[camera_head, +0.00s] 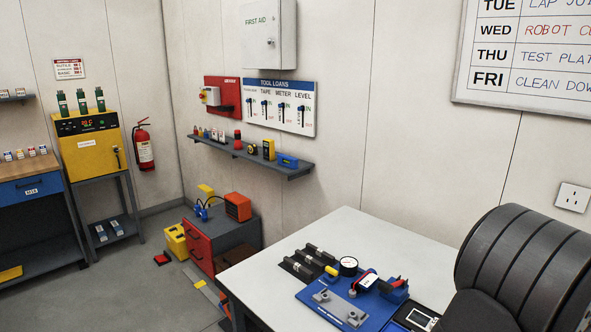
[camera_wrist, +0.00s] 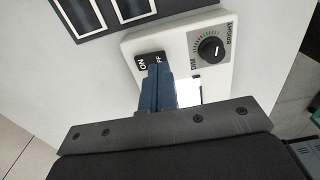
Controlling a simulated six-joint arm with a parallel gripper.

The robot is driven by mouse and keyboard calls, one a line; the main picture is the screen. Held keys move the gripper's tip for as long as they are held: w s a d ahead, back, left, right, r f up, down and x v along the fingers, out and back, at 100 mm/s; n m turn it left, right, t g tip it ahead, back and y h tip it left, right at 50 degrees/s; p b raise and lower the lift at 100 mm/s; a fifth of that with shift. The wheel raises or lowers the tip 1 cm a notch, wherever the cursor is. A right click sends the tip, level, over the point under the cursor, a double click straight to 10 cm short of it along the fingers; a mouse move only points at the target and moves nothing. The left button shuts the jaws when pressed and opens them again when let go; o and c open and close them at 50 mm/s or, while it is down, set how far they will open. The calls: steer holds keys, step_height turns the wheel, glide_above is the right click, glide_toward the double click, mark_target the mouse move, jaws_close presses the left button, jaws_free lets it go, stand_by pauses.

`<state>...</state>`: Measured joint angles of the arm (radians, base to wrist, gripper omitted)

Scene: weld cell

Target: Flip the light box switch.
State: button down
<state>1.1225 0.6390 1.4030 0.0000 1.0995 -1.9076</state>
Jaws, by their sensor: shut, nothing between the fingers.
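The light box (camera_wrist: 180,50) is a white panel in the wrist view. It carries a black switch plate (camera_wrist: 141,61) marked ON and OFF, and a black round knob (camera_wrist: 211,48) between DIM and BRIGHT. My gripper (camera_wrist: 157,68) has its dark blue fingers shut and empty. The fingertips are at the switch and cover part of it and of its lettering. I cannot tell whether they touch it or which way the switch is set. I cannot make out the light box or the gripper in the head view, where my dark arm fills the lower right.
In the head view a pale table (camera_head: 345,228) bears a blue fixture (camera_head: 335,308), a round gauge (camera_head: 348,266) and dark blocks (camera_head: 310,262). The table's back part is clear.

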steer(key=shift+f, duration=1)
stand_by(0.7)
steer(key=shift+r, duration=3.55)
steer(key=shift+f, duration=0.1)
step_height(320, 180, down, 7)
